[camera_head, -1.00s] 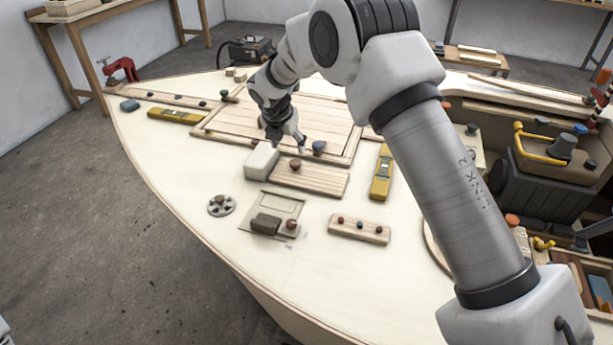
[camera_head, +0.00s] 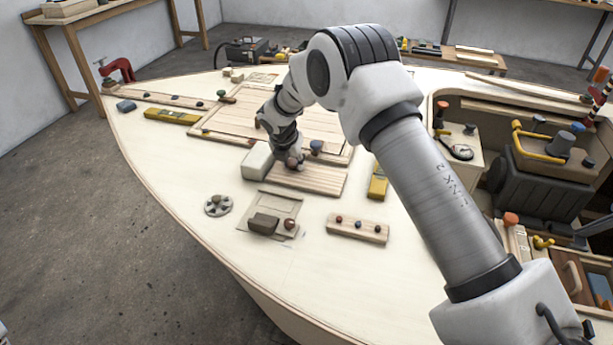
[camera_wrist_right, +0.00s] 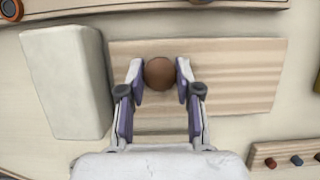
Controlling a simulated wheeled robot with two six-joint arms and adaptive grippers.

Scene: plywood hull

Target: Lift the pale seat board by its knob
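The pale seat board (camera_head: 318,181) lies flat on the hull top, and it fills the middle of the right wrist view (camera_wrist_right: 235,75). Its round brown knob (camera_wrist_right: 160,73) stands near the board's left part. My right gripper (camera_head: 294,163) is down at the board. In the right wrist view its two fingers (camera_wrist_right: 160,78) are open on either side of the knob, with narrow gaps showing. In the head view the gripper mostly hides the knob. My left gripper is not in view.
A white block (camera_head: 257,162) stands close at the board's left end. A yellow level (camera_head: 377,182) lies to the right. A pale strip with small knobs (camera_head: 357,228) and a plate with a brown block (camera_head: 264,223) lie in front. A framed hatch (camera_head: 240,118) is behind.

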